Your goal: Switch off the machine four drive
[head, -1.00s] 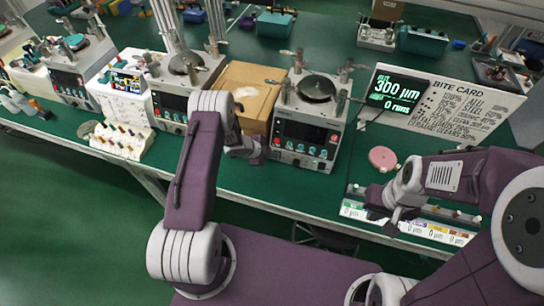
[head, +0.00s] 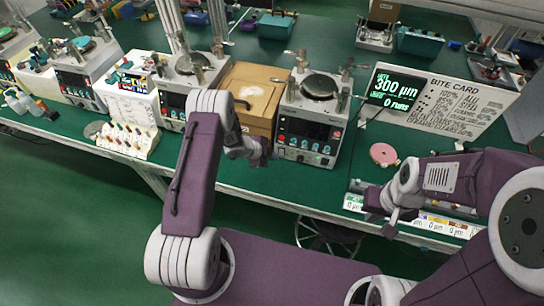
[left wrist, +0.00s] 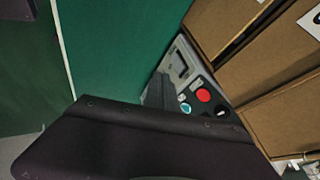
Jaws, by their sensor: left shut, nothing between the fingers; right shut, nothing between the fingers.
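The lapping machines stand in a row; their numbers are not readable. The rightmost machine (head: 308,132) has a dark screen, a round plate on top and a lower front strip with a red button (head: 281,137) and teal knobs. My left gripper (head: 259,158) is shut and empty, just left of that strip, in front of the cardboard box. The left wrist view shows a panel with a red button (left wrist: 203,95), a teal knob (left wrist: 185,107) and a black knob (left wrist: 221,113), partly hidden by my gripper. My right gripper (head: 390,226) is shut and empty by the bench's front edge.
A cardboard box (head: 255,76) stands left of the rightmost machine. Another machine (head: 187,75) stands beyond it. Green bench is bare before the machine.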

